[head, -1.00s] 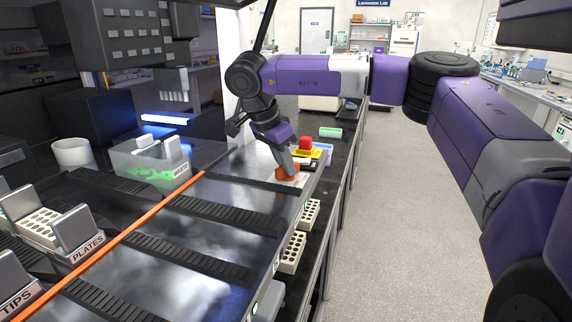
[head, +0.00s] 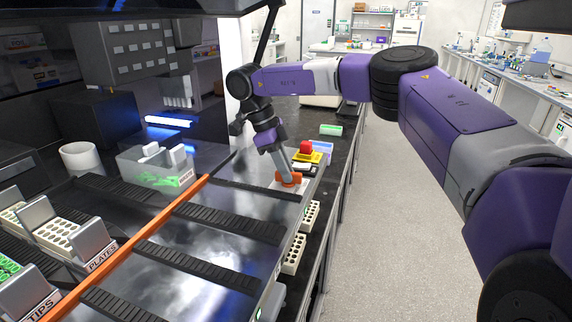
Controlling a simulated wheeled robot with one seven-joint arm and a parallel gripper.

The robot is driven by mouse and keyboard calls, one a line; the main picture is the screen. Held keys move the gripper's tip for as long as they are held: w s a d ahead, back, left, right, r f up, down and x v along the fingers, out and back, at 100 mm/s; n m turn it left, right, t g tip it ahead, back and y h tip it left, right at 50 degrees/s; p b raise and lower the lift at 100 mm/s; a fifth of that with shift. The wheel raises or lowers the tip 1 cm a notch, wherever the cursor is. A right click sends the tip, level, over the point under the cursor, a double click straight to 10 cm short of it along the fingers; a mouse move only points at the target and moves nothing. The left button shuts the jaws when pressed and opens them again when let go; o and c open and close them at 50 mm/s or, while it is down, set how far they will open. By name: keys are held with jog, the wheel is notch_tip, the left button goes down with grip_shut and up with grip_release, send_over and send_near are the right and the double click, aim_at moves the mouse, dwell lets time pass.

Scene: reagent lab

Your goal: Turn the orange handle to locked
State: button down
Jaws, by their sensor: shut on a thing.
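The orange handle (head: 291,181) sits on a pale plate (head: 275,186) at the right end of the metal deck, in the head view. My gripper (head: 287,176) reaches down to it from the upper left, its grey fingers at the handle. It is shut on the handle, and the fingers cover part of it. The handle's exact angle is hard to tell at this size, and I cannot read any lock marking.
A red button on a yellow base (head: 306,149) stands just behind the handle. An orange bar (head: 150,228) crosses the deck. A waste bin (head: 150,168) and a white cup (head: 80,158) stand left. Well racks (head: 293,254) sit along the deck's right side. The floor at right is clear.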

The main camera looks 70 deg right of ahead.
jog(key=shift+d+r+m+p, duration=0.1)
jog(key=shift+m+p, duration=0.25)
jog(key=shift+m, duration=0.25)
jog(key=c, duration=1.4)
grip_release()
jog(key=shift+d+v, duration=0.15)
jog(key=shift+v, duration=1.75)
jog(key=shift+d+v, duration=0.1)
jog(key=shift+v, duration=1.85)
jog(key=shift+a, duration=0.1)
